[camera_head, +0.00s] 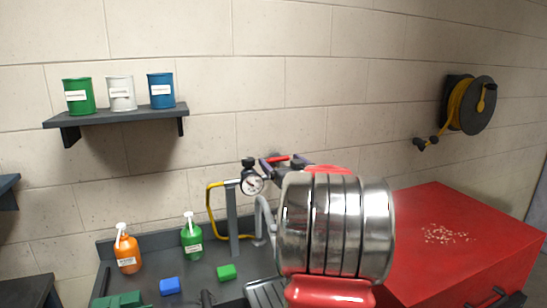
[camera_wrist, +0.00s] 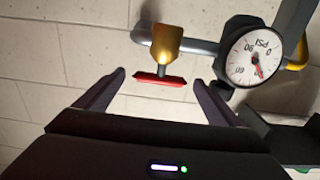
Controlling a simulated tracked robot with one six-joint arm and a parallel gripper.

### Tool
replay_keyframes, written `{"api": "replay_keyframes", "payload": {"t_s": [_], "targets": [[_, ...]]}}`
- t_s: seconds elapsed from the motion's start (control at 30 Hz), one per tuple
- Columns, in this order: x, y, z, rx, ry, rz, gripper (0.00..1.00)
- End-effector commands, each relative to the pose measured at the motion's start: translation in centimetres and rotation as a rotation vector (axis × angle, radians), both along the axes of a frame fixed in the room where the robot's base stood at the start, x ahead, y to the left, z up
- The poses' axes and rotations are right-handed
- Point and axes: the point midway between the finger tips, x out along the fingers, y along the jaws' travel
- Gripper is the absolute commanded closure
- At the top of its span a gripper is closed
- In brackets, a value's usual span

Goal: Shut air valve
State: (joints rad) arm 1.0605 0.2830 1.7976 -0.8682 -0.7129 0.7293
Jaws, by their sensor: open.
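The air valve has a brass body (camera_wrist: 166,42) on a grey pipe (camera_wrist: 200,47) and a red handle (camera_wrist: 159,80) in the wrist view. The handle lies crosswise in the picture, roughly along the pipe. My gripper (camera_wrist: 160,84) is open, with one dark finger on each side of the handle and a visible gap to both. I cannot tell how far the fingertips are from it in depth. In the head view the red handle (camera_head: 277,160) shows just beyond my arm, which hides most of the valve and gripper.
A pressure gauge (camera_wrist: 252,57) sits close to the right finger; it also shows in the head view (camera_head: 252,184). An orange bottle (camera_head: 127,250), a green bottle (camera_head: 191,237) and small blocks stand on the dark bench. A red cabinet (camera_head: 455,240) is at the right.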

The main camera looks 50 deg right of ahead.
Motion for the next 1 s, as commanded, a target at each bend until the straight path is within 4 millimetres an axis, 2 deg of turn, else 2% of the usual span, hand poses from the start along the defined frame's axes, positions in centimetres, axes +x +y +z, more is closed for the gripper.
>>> {"api": "replay_keyframes", "payload": {"t_s": [0.3,0.5,0.87,1.0], "targets": [[3.9,-2.2,-0.1,-0.001,0.001,0.002,0.12],[5.3,-3.1,-0.1,0.001,0.001,0.001,0.12],[5.7,-3.3,0.0,0.0,0.0,0.001,0.12],[5.7,-3.3,0.0,0.0,0.0,0.001,0.21]]}}
